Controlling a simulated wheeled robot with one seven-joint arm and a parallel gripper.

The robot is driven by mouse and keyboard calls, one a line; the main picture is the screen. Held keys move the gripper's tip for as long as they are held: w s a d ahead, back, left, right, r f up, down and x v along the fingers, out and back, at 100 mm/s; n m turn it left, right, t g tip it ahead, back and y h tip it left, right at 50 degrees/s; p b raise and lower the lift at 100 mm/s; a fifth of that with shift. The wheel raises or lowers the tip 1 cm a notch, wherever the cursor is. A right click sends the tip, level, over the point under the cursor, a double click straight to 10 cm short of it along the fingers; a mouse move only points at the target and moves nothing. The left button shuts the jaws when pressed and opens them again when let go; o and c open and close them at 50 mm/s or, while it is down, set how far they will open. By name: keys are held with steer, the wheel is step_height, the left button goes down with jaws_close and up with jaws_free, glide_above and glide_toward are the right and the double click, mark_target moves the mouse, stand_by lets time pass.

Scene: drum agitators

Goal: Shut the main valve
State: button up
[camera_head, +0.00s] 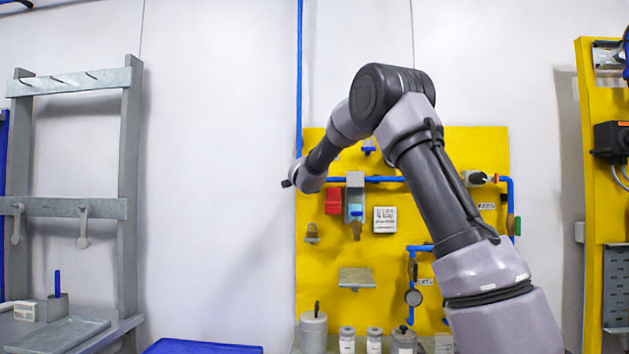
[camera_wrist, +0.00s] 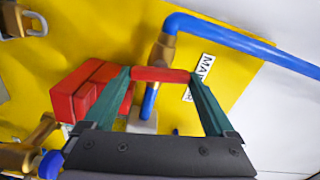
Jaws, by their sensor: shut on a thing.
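The main valve shows in the wrist view as a brass body (camera_wrist: 163,48) on a blue pipe, with a red handle (camera_wrist: 160,75). A white label (camera_wrist: 203,66) beside it reads partly "MA". My gripper (camera_wrist: 161,76) has its two green fingers at the two ends of the red handle, shut on it. In the head view, my wrist is at the left edge of the yellow panel (camera_head: 400,270); the fingers and the valve are hidden there.
A red block (camera_head: 333,201) and a grey box (camera_head: 354,198) with a brass tip are close right of my wrist; red blocks also show in the wrist view (camera_wrist: 85,92). Blue pipes (camera_head: 299,70) run along the panel. Canisters (camera_head: 313,330) stand below.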

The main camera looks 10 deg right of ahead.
steer(key=shift+f+m, duration=0.15)
steer(key=shift+m, duration=0.85)
steer(key=o, duration=1.1)
steer(key=shift+c, duration=0.2)
steer(key=shift+s, duration=0.1)
steer(key=v, duration=1)
steer(key=shift+s, duration=0.3)
